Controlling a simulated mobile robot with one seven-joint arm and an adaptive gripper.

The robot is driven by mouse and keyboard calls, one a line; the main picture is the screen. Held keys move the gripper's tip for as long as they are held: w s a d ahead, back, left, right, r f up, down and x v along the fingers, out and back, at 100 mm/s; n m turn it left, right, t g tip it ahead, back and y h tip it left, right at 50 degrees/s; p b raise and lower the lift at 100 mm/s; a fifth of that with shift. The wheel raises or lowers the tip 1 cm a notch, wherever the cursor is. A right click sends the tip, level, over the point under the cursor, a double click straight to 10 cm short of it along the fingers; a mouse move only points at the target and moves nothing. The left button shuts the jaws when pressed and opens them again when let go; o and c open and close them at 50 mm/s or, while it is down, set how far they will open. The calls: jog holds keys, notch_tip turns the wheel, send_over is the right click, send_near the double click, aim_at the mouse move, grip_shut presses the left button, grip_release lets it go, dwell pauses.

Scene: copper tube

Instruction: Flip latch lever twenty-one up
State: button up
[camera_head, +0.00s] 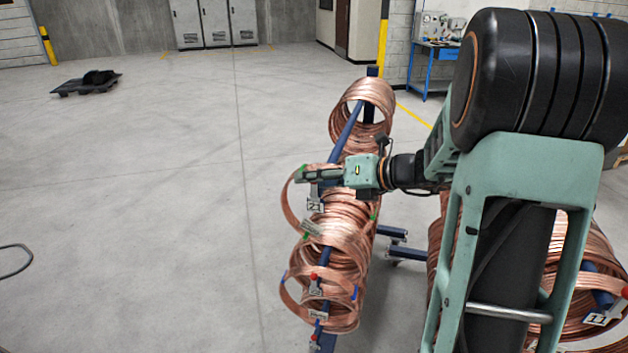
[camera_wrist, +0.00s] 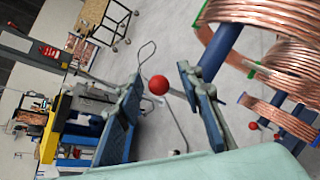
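The latch lever shows as a red ball knob (camera_wrist: 158,85) in the wrist view, between the two fingertips of my gripper (camera_wrist: 160,74). Gaps show on both sides of the knob in this view. In the head view my gripper (camera_head: 307,174) reaches left across the copper coils, just above a small tag (camera_head: 316,206) that appears to read 21. The fingers are apart and hold nothing. The lever's knob is hidden in the head view, and most of its shaft cannot be made out, so I cannot tell its tilt.
Copper coils (camera_head: 345,240) hang on a blue rack bar (camera_head: 347,130) below and beside my gripper. Another red-knobbed latch (camera_head: 315,277) sits lower on the rack. More coils (camera_head: 575,245) stand at right. The floor (camera_head: 150,200) at left is mostly clear.

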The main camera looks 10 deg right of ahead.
jog(key=v, duration=1.2)
jog(key=shift+a+f, duration=0.1)
